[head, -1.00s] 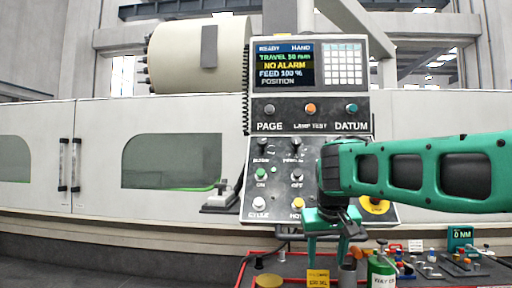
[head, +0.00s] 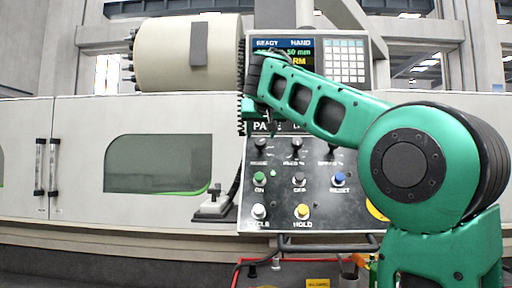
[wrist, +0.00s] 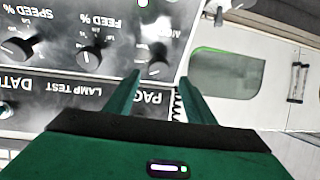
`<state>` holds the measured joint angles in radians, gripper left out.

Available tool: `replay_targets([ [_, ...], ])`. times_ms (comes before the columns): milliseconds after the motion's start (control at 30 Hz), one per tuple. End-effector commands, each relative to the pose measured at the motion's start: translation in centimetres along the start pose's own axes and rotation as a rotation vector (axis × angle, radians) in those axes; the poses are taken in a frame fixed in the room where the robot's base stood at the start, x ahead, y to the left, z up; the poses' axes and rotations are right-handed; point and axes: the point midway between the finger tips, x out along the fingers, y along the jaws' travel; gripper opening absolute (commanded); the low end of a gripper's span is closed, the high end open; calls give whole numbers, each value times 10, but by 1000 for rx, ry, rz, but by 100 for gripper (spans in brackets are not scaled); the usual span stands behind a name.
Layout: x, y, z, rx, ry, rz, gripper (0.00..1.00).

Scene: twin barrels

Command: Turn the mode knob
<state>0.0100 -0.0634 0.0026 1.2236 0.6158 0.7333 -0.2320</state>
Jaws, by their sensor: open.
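The mode knob (head: 261,145) is a small black knob at the left of the knob row on the dark control panel (head: 345,210). In the wrist view, upside down, the mode knob (wrist: 156,58) shows in line with the gap between the fingers, beyond their tips. My gripper (head: 262,118) is in front of the panel just above that knob in the head view, and it also shows in the wrist view (wrist: 160,82). Its two green fingers are apart with nothing between them. How far the tips are from the panel is hard to tell.
The feed knob (head: 294,145) and speed knob (head: 332,146) sit to the right. Several buttons lie below, including green (head: 259,178) and yellow (head: 303,211). A handle bar (head: 330,247) runs under the panel. My arm covers part of the screen (head: 285,48).

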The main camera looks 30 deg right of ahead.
Motion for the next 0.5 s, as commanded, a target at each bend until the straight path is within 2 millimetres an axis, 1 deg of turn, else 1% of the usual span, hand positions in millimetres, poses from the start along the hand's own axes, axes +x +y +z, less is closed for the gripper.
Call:
replay_targets([
  [33,11,1,1,-1,-3,3,50],
  [200,41,3,1,1,-2,5,50],
  [300,56,3,1,0,-3,4,50],
  [500,73,3,0,1,0,3,50],
])
